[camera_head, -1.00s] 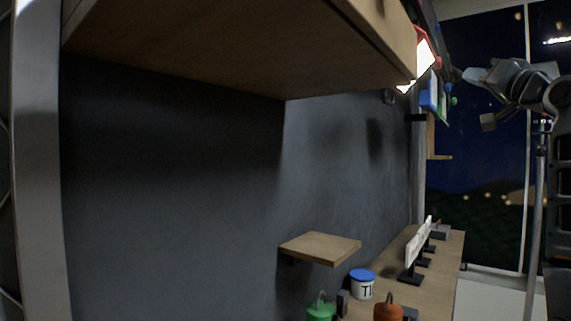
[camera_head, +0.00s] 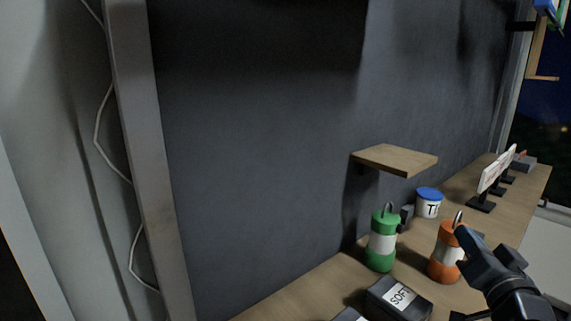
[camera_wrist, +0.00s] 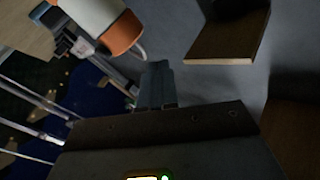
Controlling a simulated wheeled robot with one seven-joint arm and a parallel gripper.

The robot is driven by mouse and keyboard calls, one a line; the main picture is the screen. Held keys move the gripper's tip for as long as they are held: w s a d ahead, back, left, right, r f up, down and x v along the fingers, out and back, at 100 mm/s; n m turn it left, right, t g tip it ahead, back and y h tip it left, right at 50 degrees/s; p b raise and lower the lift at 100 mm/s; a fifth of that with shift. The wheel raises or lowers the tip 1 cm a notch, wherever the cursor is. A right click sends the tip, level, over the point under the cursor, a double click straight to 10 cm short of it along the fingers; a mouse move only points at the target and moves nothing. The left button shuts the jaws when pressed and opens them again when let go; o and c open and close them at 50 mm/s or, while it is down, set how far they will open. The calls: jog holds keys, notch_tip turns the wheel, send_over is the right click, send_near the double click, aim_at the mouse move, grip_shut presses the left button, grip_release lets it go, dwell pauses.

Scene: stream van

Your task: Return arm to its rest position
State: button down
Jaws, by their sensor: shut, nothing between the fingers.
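My gripper (camera_head: 466,238) is at the lower right of the head view, with its dark fingers pointing up and left. It is shut and empty. In the wrist view its fingers (camera_wrist: 156,84) are together in the middle. In the head view the gripper covers part of an orange and white bottle (camera_head: 444,262) on the counter; I cannot tell if they touch. In the wrist view the bottle (camera_wrist: 97,18) is at the upper left, apart from the fingertips.

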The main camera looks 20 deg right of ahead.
jog(key=s+a+f, duration=0.3)
jog(key=s+a+f+n+y, duration=0.1)
jog(key=s+a+f, duration=0.1)
jog(key=a, duration=0.1)
jog(key=s+a+f+n+g, duration=0.1)
jog(key=s+a+f, duration=0.2)
jog(key=shift+s+a+f+y, duration=0.3)
jog(key=shift+s+a+f, duration=0.05)
jog(key=s+a+n+y, duration=0.1)
jog(key=s+a, duration=0.3)
jog(key=s, duration=0.4)
jog(key=s+a+f+n+g+y, duration=0.1)
jog(key=s+a+n+y, duration=0.1)
jog(key=s+a, duration=0.3)
jog(key=s+a+n+y, duration=0.2)
jog(key=s+a+n, duration=0.2)
jog(key=s, duration=0.9)
jog(key=shift+a+f+g, duration=0.2)
jog(key=shift+f+g, duration=0.05)
jog(key=shift+g, duration=0.15)
